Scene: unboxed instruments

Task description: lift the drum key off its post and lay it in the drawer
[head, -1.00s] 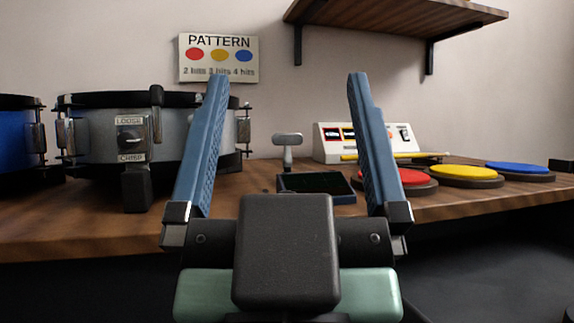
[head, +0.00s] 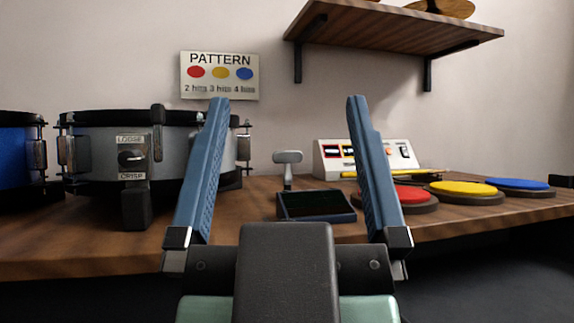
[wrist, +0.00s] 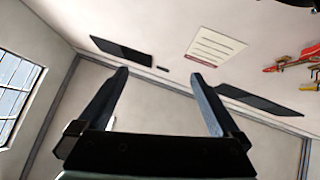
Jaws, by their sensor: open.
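The drum key (head: 288,157) is a small silver T-shaped piece standing upright at the back of the wooden table. Its lower part and post are small and hard to tell apart. My gripper (head: 287,99) is open and empty, its two blue fingers pointing up in front of the table. In the head view the key shows between the fingers, farther back and apart from them. I cannot make out a drawer for certain.
A dark shallow tray (head: 316,205) lies in front of the key. A grey drum (head: 95,155) with a knob box stands left. Red (head: 410,194), yellow (head: 463,188) and blue (head: 517,184) pads and a white console (head: 330,158) are right. A shelf (head: 390,30) hangs above.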

